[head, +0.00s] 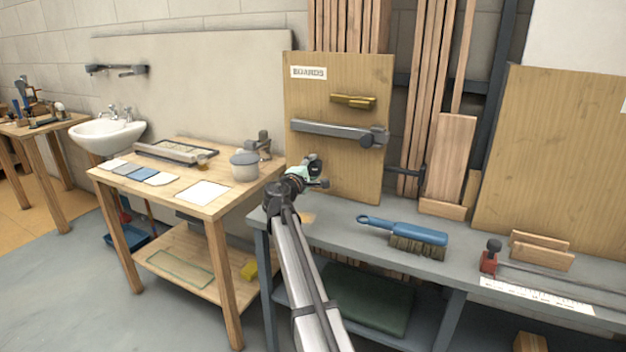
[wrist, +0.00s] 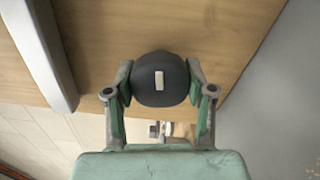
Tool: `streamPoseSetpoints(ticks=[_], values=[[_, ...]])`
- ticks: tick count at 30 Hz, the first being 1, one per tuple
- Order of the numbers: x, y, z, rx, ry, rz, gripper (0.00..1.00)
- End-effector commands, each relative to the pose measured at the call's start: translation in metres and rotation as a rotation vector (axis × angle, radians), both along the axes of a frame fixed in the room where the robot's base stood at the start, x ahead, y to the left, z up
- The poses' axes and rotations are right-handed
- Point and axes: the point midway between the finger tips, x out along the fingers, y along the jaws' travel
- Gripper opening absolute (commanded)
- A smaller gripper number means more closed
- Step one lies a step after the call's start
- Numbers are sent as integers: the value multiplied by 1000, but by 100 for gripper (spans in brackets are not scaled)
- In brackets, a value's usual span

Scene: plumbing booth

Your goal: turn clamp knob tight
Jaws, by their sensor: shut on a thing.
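A dark round clamp knob (wrist: 147,90) with a white upright mark on its face fills the middle of the wrist view. My gripper (wrist: 160,82) is shut on it, one finger pressed to each side. In the head view my gripper (head: 314,174) is in front of the lower left part of the wooden board marked BOARDS (head: 345,78). There the gripper largely hides the knob. A grey clamp bar (head: 335,130) crosses the board above my gripper. A grey bar (wrist: 42,50) also runs along the left of the wrist view, beside the knob.
A grey bench (head: 335,223) lies to the right, with a blue-handled brush (head: 405,231) and a small red clamp (head: 489,262). Tall wooden boards (head: 425,70) stand behind.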

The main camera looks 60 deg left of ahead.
Motion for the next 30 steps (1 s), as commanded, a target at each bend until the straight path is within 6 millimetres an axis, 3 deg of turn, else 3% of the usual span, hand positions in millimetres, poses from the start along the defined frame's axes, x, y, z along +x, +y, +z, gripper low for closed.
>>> streamPoseSetpoints(ticks=[30], values=[[1, 2, -3, 780, 559, 2, 19]])
